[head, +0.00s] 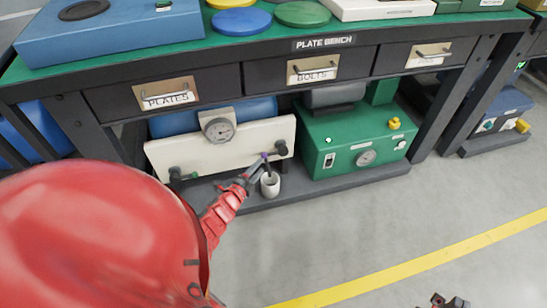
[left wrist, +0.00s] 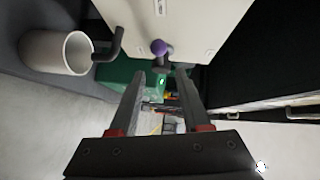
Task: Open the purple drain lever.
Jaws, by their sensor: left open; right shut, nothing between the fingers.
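The purple drain lever knob (head: 264,155) shows low on the white panel (head: 222,150) under the bench, near its right dark fitting (head: 281,148). In the left wrist view the round purple knob (left wrist: 158,46) sits on a short dark stem against the white panel. My left gripper (head: 254,172) is beside the lever in the head view. In the left wrist view its fingers (left wrist: 162,74) are open, with the knob just beyond the tips, roughly between them; I see no grip on it. My right gripper (head: 445,302) is shut and empty, partly cut off at the bottom edge.
A white cup (head: 270,185) stands on the lower shelf below the lever, close to my left gripper; it also shows in the left wrist view (left wrist: 50,55). A green machine (head: 345,140) stands to the right. Drawers are above. The floor in front is clear.

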